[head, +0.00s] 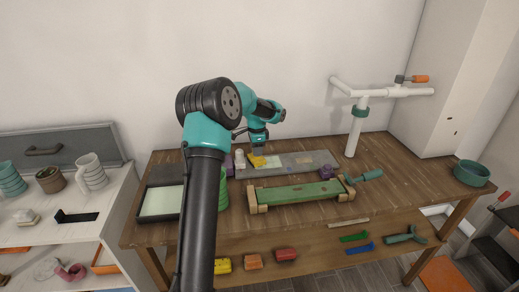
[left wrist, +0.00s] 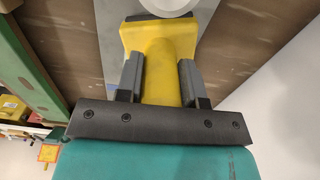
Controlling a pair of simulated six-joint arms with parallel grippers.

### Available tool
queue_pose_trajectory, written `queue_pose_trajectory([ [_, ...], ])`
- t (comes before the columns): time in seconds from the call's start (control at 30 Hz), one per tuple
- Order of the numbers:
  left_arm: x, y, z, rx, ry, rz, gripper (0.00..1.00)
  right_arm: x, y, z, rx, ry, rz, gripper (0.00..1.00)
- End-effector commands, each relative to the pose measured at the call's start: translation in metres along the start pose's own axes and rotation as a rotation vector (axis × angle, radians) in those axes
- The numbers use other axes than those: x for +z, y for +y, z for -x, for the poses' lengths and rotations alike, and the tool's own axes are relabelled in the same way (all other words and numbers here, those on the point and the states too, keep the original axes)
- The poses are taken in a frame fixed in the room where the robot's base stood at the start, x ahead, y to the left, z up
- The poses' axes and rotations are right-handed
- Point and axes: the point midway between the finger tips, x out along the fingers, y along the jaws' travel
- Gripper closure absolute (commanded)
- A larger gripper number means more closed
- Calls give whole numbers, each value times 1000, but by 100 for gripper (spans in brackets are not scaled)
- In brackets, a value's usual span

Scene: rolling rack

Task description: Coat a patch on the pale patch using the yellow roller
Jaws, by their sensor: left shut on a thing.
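My left gripper (head: 258,148) is at the back of the wooden table. It is shut on the yellow roller (head: 258,161), which shows between its two fingers in the left wrist view (left wrist: 160,70). The roller is over the grey panel (head: 318,158); whether it touches the panel is unclear. A black tray (head: 166,174) at the left holds a flat pale green area (head: 162,202). I cannot tell for sure which surface is the pale patch. My right gripper is not in view.
A white item (head: 239,158) stands beside the roller. A green board (head: 300,192) with wooden end blocks lies in front of the panel. A white pipe stand (head: 355,130) rises at the back right. A teal bowl (head: 471,173) sits at the right edge.

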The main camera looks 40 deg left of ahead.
Motion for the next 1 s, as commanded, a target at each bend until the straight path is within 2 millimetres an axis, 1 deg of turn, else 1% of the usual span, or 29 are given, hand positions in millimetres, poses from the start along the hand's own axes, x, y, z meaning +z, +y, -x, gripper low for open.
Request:
queue_pose_trajectory([
  [0.1, 5, 1, 0, 1, -1, -7, 87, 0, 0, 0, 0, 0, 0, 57],
  [0.17, 4, 0, 5, -1, 0, -6, 87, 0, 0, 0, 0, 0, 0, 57],
  [0.2, 5, 0, 18, -3, 2, -5, 87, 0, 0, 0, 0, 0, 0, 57],
  [0.23, 5, 0, 24, -4, 3, -4, 87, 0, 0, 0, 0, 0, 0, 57],
  [0.37, 6, 0, 33, -1, 1, -3, 87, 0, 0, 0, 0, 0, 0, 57],
  [0.8, 11, -1, 72, -2, 1, 2, 87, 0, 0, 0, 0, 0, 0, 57],
  [1.0, 12, -1, 81, -1, 1, 3, 87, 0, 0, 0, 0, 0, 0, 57],
])
